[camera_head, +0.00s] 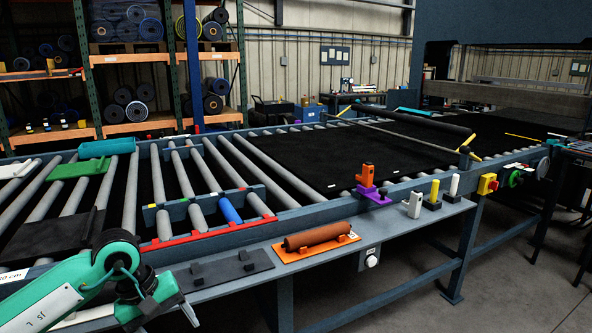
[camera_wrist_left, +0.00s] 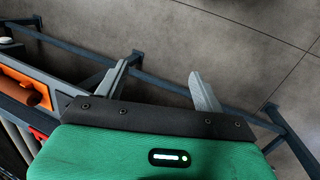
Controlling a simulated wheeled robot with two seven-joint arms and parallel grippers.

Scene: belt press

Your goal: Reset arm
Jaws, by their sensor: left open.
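My left arm, green and white, comes in from the lower left of the head view. Its gripper (camera_head: 187,313) hangs low in front of the bench, in front of the dark plate on the shelf. In the left wrist view the gripper (camera_wrist_left: 160,78) has its two grey fingers spread apart, with nothing between them. Concrete floor and a blue frame rail show beyond the fingers. My right gripper is in neither view.
The roller conveyor (camera_head: 310,208) runs across the scene with a black belt (camera_head: 355,158) on it. The front shelf carries an orange tray with a brown roller (camera_head: 318,236) and a dark plate (camera_head: 222,270). A purple-based orange tool (camera_head: 367,177) stands on the rail.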

